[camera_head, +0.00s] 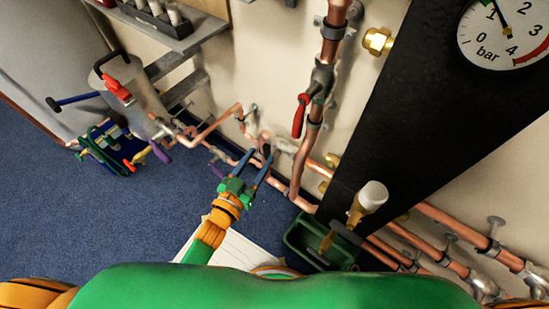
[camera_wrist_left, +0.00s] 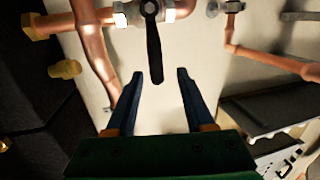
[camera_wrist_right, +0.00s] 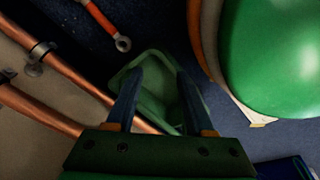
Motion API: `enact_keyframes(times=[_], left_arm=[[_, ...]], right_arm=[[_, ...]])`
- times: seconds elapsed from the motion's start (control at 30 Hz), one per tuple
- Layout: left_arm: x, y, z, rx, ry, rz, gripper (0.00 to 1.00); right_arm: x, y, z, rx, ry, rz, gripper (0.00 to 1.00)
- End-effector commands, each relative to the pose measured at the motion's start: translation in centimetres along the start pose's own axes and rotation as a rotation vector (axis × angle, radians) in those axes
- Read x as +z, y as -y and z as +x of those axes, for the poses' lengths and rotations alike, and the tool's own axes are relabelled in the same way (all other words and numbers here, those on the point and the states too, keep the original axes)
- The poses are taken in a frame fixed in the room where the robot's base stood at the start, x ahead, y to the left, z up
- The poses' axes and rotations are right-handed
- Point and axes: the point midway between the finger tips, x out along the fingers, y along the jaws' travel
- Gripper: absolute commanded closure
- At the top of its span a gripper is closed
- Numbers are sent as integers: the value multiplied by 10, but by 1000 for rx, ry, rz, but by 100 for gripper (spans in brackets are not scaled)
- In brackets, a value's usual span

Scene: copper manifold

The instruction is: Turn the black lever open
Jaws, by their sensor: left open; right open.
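The black lever (camera_wrist_left: 154,52) hangs from a valve on a copper pipe (camera_wrist_left: 92,45) in the left wrist view, its free end pointing down the picture between my left gripper's fingers. My left gripper (camera_wrist_left: 160,75) is open, with one blue finger on each side of the lever; I see gaps on both sides and no clear contact. In the head view my left gripper (camera_head: 259,158) is at the wall piping, where the lever (camera_head: 266,149) shows only as a small dark piece. My right gripper (camera_wrist_right: 154,75) is open and empty in the right wrist view, above a green bin (camera_wrist_right: 160,62).
A red-handled valve (camera_head: 299,115) is on the upright pipe. A black panel with a pressure gauge (camera_head: 505,30) stands at the right. The green bin (camera_head: 297,238) is on the floor. A metal canister (camera_head: 135,92) and tools are at the left. Blue floor (camera_head: 60,210) is clear.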

Motion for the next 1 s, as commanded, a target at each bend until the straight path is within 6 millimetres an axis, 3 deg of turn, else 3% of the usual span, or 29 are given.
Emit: enact_keyframes(times=[0.03, 0.17, 0.5, 0.8, 0.87, 1.0], left_arm=[[6, -2, 3, 8, -27, 3, 47], [-2, -5, 8, 22, -68, 5, 47], [-8, -6, 68, 23, -69, 6, 47], [-10, -6, 76, 22, -66, 5, 47], [-10, -6, 76, 22, -66, 5, 58], [-10, -6, 75, 22, -66, 5, 95]], right_arm=[[2, 0, 15, 1, -2, 1, 47], [1, 0, 21, 2, -4, 2, 47], [-17, 11, 29, -13, -10, 3, 47], [-20, 12, 27, -15, -9, 4, 47], [-20, 12, 27, -15, -9, 4, 47], [-20, 12, 27, -15, -9, 4, 47]])
